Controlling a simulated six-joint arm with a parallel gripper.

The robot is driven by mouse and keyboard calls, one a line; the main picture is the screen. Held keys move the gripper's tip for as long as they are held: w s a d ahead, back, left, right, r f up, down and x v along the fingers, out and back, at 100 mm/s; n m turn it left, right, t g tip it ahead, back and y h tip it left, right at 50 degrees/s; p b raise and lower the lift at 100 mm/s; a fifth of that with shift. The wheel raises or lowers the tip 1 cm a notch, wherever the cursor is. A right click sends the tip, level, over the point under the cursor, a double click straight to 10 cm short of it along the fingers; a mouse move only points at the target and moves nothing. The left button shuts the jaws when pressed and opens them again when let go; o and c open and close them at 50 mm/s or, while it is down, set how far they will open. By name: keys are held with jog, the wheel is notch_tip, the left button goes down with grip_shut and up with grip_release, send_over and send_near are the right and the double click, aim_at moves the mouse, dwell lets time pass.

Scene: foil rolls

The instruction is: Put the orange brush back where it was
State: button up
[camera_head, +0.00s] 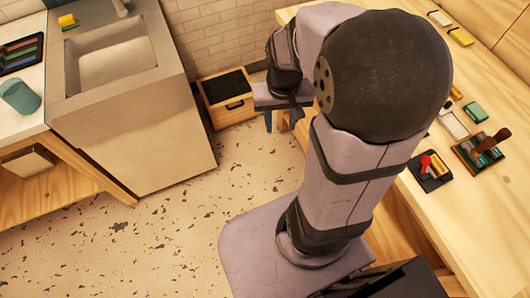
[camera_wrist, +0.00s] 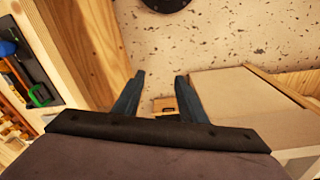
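My gripper (camera_head: 279,122) hangs in front of the brick wall, over the floor near the wooden box. In the wrist view its two blue-grey fingers (camera_wrist: 160,80) stand apart, with nothing held between them. I cannot pick out the orange brush for certain in either view. A tool with a brown handle (camera_head: 490,142) stands on a small tray on the right-hand wooden table, but its head is too small to tell. A small dark tray (camera_head: 430,182) beside it carries a red and a yellow item.
A wooden box with a dark top (camera_head: 226,97) stands on the floor by the wall. A sink unit (camera_head: 140,110) stands left of it. A teal cup (camera_head: 19,96) and a dark tray (camera_head: 8,68) are on the left counter. Several small items line the right table (camera_head: 455,225). The speckled floor is clear.

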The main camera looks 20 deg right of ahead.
jog(key=s+a+f+n, duration=0.2)
jog(key=s+a+n, duration=0.1)
jog(key=s+a, duration=0.3)
jog(key=shift+a+n+g+y, duration=0.3)
jog(key=shift+a+g, duration=0.1)
jog(key=shift+a, duration=0.25)
dwell(0.5)
